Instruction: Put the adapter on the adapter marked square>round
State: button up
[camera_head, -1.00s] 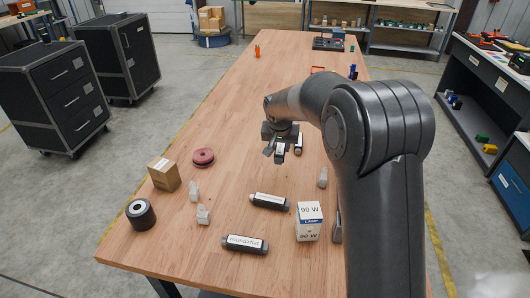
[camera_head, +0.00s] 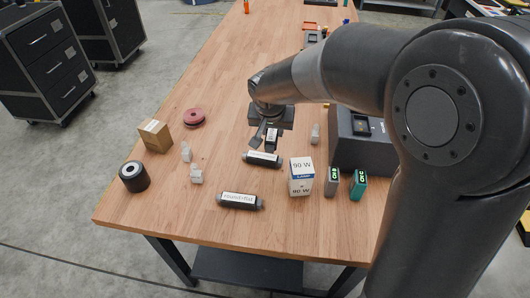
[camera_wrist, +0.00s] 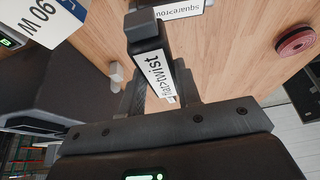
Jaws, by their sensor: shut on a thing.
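My gripper (camera_head: 265,138) is shut on an adapter, a dark bar with a white label reading "flat>twist" (camera_wrist: 157,78). In the wrist view it stands out lengthwise from between the fingers, its dark end cap away from the palm. The adapter marked square>round (camera_head: 262,160) lies on its side on the table, just below my gripper in the head view. Part of its label shows at the top edge of the wrist view (camera_wrist: 178,10). The held adapter looks apart from it. A third adapter, marked round>flat (camera_head: 240,200), lies closer to the front edge.
A white lamp box (camera_head: 301,177) stands right of the adapters, beside two small label-topped blocks (camera_head: 333,182) and a dark grey device (camera_head: 362,150). Small clear pieces (camera_head: 196,174), a cardboard box (camera_head: 155,136), a black roll (camera_head: 134,176) and a red disc (camera_head: 194,118) stand left.

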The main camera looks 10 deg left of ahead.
notch_tip(320, 180, down, 8)
jog(key=shift+r, duration=0.25)
jog(key=shift+f, duration=0.15)
jog(key=o, duration=1)
jog(key=shift+s+r, duration=0.1)
jog(key=shift+r, duration=0.45)
jog(key=v, duration=1.1)
jog(key=shift+s+r, duration=0.1)
jog(key=shift+r, duration=0.05)
